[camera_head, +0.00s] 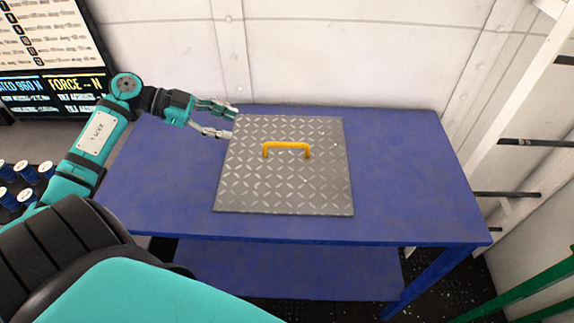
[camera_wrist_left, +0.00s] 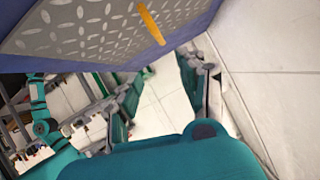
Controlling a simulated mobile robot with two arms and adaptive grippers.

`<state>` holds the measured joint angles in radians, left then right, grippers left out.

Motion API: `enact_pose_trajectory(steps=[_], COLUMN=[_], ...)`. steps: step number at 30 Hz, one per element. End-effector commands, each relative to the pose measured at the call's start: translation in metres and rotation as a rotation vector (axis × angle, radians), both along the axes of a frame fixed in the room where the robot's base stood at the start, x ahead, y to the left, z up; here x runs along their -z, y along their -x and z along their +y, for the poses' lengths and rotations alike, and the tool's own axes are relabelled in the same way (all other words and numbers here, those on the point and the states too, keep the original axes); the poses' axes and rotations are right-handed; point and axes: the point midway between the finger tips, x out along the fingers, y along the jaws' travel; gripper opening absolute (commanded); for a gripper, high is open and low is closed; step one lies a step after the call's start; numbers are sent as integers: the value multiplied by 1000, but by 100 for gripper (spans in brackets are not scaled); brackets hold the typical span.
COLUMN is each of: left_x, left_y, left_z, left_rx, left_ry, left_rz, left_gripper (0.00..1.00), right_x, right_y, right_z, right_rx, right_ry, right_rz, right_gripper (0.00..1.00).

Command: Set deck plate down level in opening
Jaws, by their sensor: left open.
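The deck plate (camera_head: 265,185) is a square grey tread plate with a yellow bar handle (camera_head: 286,147) near its middle. It lies flat on the blue table, and no opening shows around or under it. My left gripper (camera_head: 231,123) is open and empty beside the plate's far left corner, away from the handle. I cannot tell if a fingertip touches the plate's edge. In the left wrist view the plate (camera_wrist_left: 85,32) and handle (camera_wrist_left: 150,22) show at the upper left, outside the open fingers (camera_wrist_left: 163,72). My right gripper is not in view.
The blue table (camera_head: 410,180) has bare room right of the plate and a lower shelf (camera_head: 290,268). A white wall (camera_head: 320,50) stands close behind. A white rack (camera_head: 520,150) with dark rungs is at the right, green rails (camera_head: 530,290) lower right.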

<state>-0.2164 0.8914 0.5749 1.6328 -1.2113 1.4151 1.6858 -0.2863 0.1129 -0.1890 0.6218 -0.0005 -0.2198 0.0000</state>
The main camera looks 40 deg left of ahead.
Motion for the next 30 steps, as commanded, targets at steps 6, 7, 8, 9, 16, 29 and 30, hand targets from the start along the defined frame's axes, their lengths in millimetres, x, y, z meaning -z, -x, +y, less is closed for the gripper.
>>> enact_pose_trajectory(steps=[6, 7, 8, 9, 16, 29, 30], left_x=[9, 12, 15, 19, 41, 65, 69], left_y=[-16, -20, -23, -28, -53, -75, -79], left_z=[-20, -24, -29, -36, -70, -100, -104], left_rx=[8, 8, 7, 9, 7, 5, 5], left_ry=[0, 2, 1, 1, 2, 4, 4], left_rz=[-6, -7, -6, -6, -6, -3, -4], left_gripper=[41, 41, 41, 41, 41, 41, 41], right_x=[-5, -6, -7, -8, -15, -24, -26], right_y=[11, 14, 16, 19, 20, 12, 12], right_z=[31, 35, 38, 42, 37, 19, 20], right_rx=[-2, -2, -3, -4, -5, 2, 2], right_ry=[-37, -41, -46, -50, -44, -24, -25], right_rz=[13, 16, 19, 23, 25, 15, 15], right_gripper=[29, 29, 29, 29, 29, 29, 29])
